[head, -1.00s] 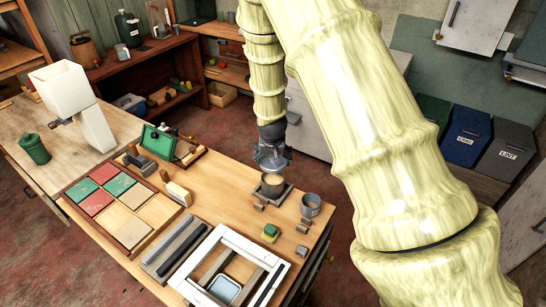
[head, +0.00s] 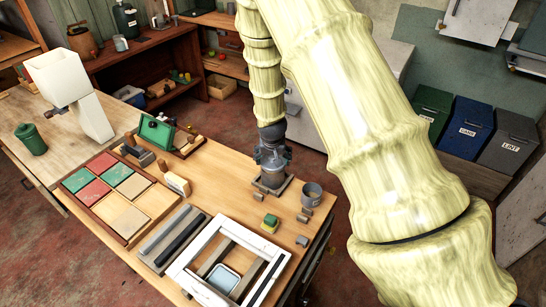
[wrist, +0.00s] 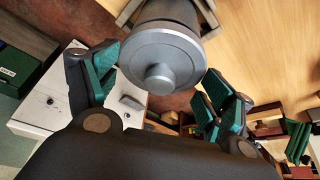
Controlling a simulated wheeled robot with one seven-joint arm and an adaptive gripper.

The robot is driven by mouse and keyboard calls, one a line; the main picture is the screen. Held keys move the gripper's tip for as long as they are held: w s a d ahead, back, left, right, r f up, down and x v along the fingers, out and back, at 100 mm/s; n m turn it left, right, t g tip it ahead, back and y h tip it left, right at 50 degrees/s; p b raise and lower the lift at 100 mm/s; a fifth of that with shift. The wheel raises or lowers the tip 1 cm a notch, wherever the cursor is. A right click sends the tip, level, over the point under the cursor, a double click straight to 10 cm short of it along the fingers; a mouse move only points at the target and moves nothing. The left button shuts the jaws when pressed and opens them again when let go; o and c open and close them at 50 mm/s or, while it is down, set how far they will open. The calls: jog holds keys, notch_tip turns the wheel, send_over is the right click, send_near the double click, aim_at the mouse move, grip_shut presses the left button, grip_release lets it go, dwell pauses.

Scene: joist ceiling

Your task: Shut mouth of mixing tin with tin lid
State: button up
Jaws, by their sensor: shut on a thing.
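The mixing tin (head: 271,183) stands upright in a dark square holder near the far edge of the workbench. My gripper (head: 272,166) is directly above it, pointing down. The grey round tin lid (wrist: 150,52), with a central knob, lies across the tin's mouth in the wrist view, with the tin's side behind it. The mouth is hidden, and I cannot tell whether the lid is fully seated.
A grey cup (head: 312,192) stands just right of the tin. A green-and-yellow block (head: 270,223) and small grey blocks (head: 302,241) lie in front. A white frame (head: 190,263), dark bars and a tray of coloured tiles (head: 142,208) fill the bench's left and front.

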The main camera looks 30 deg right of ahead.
jog(key=shift+f+b, duration=0.6)
jog(key=shift+f, duration=0.45)
dwell(0.9)
jog(key=o, duration=1.1)
jog(key=shift+c, duration=0.2)
jog(key=w+p+v, duration=0.1)
jog(key=p+v, duration=0.2)
jog(key=v, duration=1.2)
jog(key=shift+d+r, duration=0.3)
jog(key=shift+r, duration=0.35)
